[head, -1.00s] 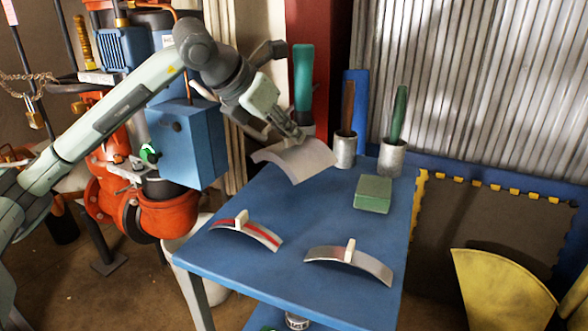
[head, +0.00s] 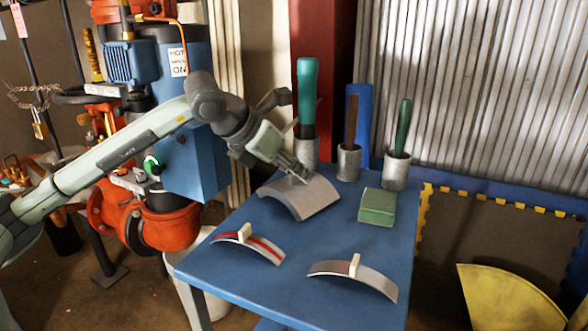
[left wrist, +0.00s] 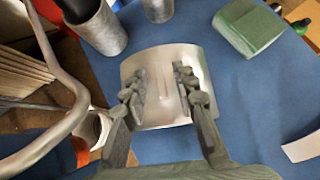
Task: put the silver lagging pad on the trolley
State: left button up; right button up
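The silver lagging pad (head: 306,199) is a wide, curved, plain silver sheet. It rests arched on the blue top of the trolley (head: 235,212), near its back left edge. The pad also shows in the left wrist view (left wrist: 163,62), below my fingers. My left gripper (head: 300,175) is right over the pad's top. In the left wrist view my left gripper (left wrist: 162,82) has its two fingers spread apart, with a pale raised strip of the pad between them and a gap on each side. My right gripper is not in view.
A red-striped curved piece (head: 247,244) and a narrow silver one (head: 352,275), each with a pale tab, lie in front. A green block (head: 377,207) sits at right. Metal cups (head: 397,172) with handled tools stand behind. Orange and blue pump equipment (head: 160,225) is at left.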

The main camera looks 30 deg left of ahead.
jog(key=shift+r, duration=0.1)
